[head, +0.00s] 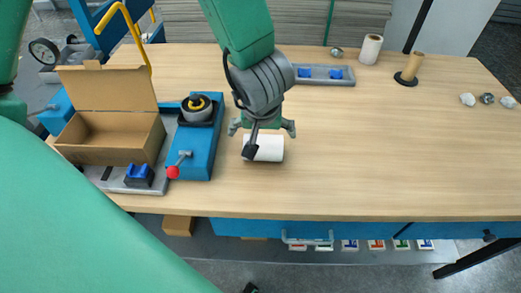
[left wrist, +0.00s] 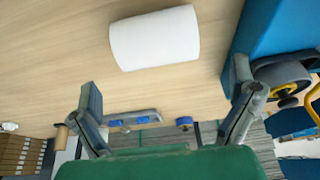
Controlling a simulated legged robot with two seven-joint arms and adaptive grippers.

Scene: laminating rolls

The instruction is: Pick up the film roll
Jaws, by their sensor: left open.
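A white film roll (head: 268,149) lies on its side on the wooden table, near the front edge and right of the blue device. My left gripper (head: 262,127) is above and just behind it, fingers spread wide, and partly covers it in the head view. In the left wrist view the white roll (left wrist: 155,38) lies beyond the open fingertips (left wrist: 165,78). The gap between the fingers is empty, and the roll appears apart from them. A second white roll (head: 371,49) stands upright at the back of the table. My right gripper does not show.
Left of the roll are a blue device (head: 203,145) with a red-knobbed lever (head: 173,172) and an open cardboard box (head: 112,136). A grey tray with blue pieces (head: 324,75) and a brown core on a stand (head: 410,70) are behind. The table's right half is mostly clear.

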